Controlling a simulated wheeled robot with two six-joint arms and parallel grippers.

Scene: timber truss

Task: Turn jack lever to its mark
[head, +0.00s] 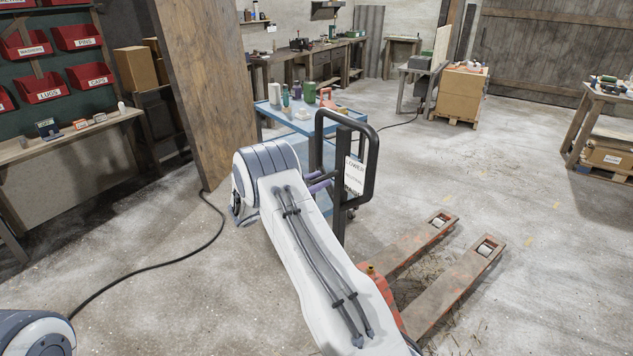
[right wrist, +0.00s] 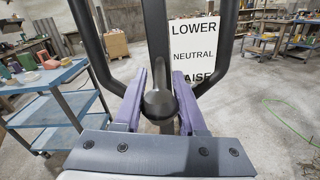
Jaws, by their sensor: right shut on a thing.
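The pallet jack has a black loop handle (head: 372,165) on an upright post and red-orange forks (head: 455,290) low on the floor. A white plate (head: 354,175) on the handle reads LOWER, NEUTRAL and RAISE; it also shows in the right wrist view (right wrist: 194,48). My right gripper (head: 321,182) has purple fingers at the handle. In the right wrist view, its fingers (right wrist: 160,98) are shut on the dark rounded jack lever (right wrist: 159,105), left of and below the plate. My arm hides much of the jack. Which word the lever lines up with cannot be told. My left gripper is out of view.
A blue cart (head: 285,118) with bottles and small items stands just behind the handle. A wooden panel (head: 185,80) stands at left. A black cable (head: 150,262) runs over the floor at left. Open concrete floor lies to the right of the forks.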

